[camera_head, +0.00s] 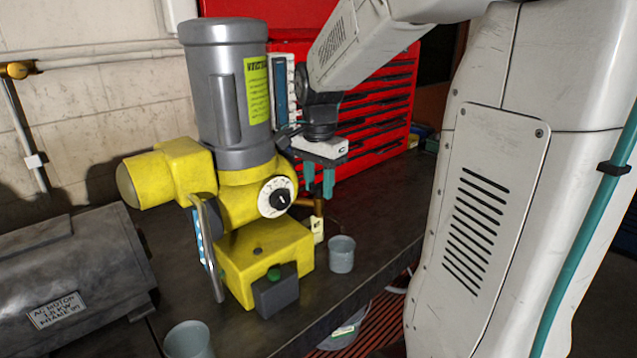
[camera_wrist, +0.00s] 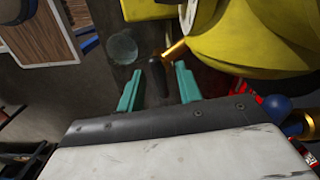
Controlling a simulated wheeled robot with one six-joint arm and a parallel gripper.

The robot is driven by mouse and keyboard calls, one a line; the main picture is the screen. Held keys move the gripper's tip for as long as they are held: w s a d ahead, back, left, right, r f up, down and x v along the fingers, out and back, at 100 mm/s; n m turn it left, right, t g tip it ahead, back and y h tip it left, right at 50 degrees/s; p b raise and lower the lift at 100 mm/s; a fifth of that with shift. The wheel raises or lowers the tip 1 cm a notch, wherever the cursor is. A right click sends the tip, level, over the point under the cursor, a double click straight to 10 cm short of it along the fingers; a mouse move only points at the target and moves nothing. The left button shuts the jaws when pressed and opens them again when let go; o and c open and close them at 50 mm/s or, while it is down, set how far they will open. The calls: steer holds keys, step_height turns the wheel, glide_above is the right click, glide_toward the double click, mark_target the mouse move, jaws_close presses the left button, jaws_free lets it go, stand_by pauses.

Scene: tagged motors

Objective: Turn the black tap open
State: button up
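The black tap shows in the wrist view as a dark handle (camera_wrist: 157,76) beside a brass pipe (camera_wrist: 174,51) on the yellow machine. In the head view the brass pipe (camera_head: 318,207) stands out below my gripper, with a pale tag (camera_head: 318,230) by it; the black handle is hard to make out there. My gripper (camera_head: 319,192) points down just above the pipe. In the wrist view its teal fingers (camera_wrist: 158,88) are apart, one on each side of the black handle. I cannot tell whether they touch it.
The yellow and grey machine (camera_head: 228,95), with a black-knobbed dial (camera_head: 279,197), stands close left of my gripper. A grey cup (camera_head: 341,254) stands near the bench edge. A red drawer cabinet (camera_head: 375,115) is behind. A blue ball knob (camera_wrist: 277,107) lies right of the fingers.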

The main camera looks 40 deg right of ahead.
steer(key=shift+r, duration=0.1)
step_height(320, 180, up, 8)
steer(key=shift+f, duration=0.2)
